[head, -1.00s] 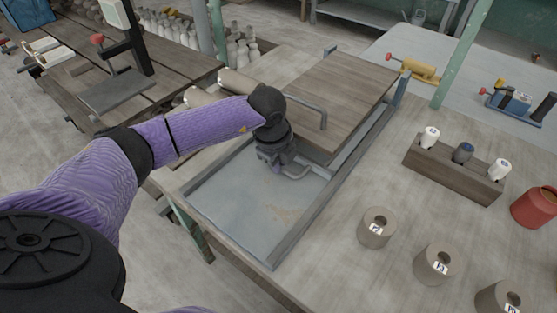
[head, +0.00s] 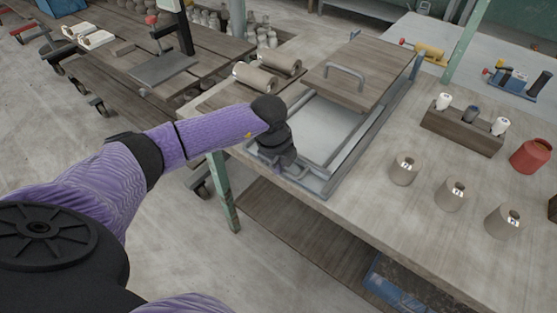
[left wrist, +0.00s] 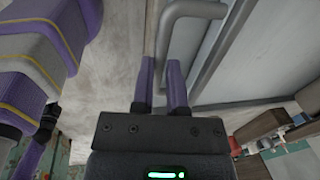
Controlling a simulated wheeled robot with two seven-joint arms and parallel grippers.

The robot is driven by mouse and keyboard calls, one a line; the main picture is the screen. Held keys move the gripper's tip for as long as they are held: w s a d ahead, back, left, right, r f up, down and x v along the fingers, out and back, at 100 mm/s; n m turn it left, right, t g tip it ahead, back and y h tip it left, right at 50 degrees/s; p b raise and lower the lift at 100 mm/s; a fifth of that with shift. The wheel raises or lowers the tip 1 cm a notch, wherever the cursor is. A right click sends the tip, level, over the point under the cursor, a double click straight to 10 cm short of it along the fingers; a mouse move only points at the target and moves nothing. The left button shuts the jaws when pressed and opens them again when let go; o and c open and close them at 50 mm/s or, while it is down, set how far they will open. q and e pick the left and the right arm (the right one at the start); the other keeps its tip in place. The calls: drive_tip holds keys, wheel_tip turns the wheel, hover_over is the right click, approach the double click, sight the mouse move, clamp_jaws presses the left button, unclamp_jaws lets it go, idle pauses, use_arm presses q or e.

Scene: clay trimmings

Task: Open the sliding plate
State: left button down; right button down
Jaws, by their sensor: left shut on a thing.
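The grey metal frame (head: 378,122) lies on the workbench. A wooden plate (head: 372,72) with an arched grey handle (head: 345,73) covers its far part. The near part shows a pale grey flat surface (head: 325,122). My left gripper (head: 282,167) is at the near left end of the frame, partly hidden by its own wrist. In the left wrist view its fingers (left wrist: 159,88) are shut around the leg of a second bent grey handle (left wrist: 192,9), beside a grey panel (left wrist: 225,70). The exact grip is partly hidden. My right gripper is not in view.
Several grey clay cylinders (head: 404,169), a wooden block with small bottles (head: 462,129) and a red pot (head: 531,156) stand right of the frame. Two clay rolls (head: 255,78) lie at the left. A green post (head: 466,42) rises behind. Floor is open in front.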

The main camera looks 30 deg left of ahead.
use_arm(q)
drive_tip(key=shift+s, duration=0.4)
drive_tip(key=c, duration=0.6)
unclamp_jaws()
drive_tip(key=shift+c, duration=0.2)
wheel_tip(320, 180, up, 10)
drive_tip(key=s+p, duration=0.1)
drive_tip(key=p, duration=0.2)
drive_tip(key=shift+s, duration=0.4)
drive_tip(key=shift+a+f, duration=0.1)
drive_tip(key=shift+f, duration=0.05)
drive_tip(key=shift+c, duration=0.2)
